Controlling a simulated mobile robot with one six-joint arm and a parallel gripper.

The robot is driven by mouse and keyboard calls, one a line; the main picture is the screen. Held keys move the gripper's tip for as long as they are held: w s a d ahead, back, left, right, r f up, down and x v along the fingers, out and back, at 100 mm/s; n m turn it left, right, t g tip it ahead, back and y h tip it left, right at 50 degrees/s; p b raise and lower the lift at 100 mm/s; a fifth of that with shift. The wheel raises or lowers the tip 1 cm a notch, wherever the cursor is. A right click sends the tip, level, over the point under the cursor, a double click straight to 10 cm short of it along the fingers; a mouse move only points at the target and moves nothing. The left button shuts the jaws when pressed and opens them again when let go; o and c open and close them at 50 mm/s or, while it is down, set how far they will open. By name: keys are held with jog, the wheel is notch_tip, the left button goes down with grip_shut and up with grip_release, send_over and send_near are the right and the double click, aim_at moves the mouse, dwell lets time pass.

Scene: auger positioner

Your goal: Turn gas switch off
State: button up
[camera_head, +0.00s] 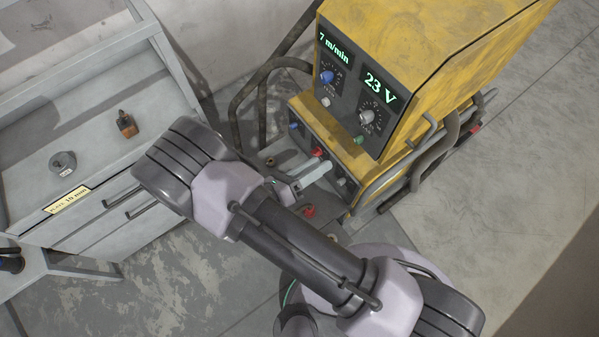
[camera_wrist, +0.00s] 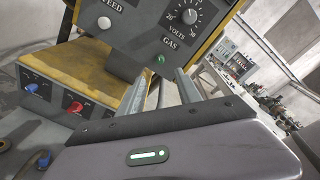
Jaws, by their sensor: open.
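The gas switch (camera_wrist: 159,59) is a small green knob under the word GAS, on the dark front panel of the yellow welding machine (camera_head: 425,35). It also shows in the head view (camera_head: 360,139), low on the panel. My gripper (camera_wrist: 160,80) is open, with one finger on each side of the switch in the wrist view and nothing between them. The fingertips appear just below the switch and do not visibly touch it. In the head view my gripper (camera_head: 312,172) is partly hidden by my arm, in front of the machine's lower section.
A white knob (camera_head: 366,117) for volts sits just above the switch, and a blue knob (camera_head: 326,77) is to its left. The lower panel has red (camera_wrist: 75,106) and blue (camera_wrist: 32,87) connectors. A grey workbench (camera_head: 100,110) stands at left.

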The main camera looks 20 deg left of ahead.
jog(key=v, duration=0.5)
jog(key=shift+s, duration=0.15)
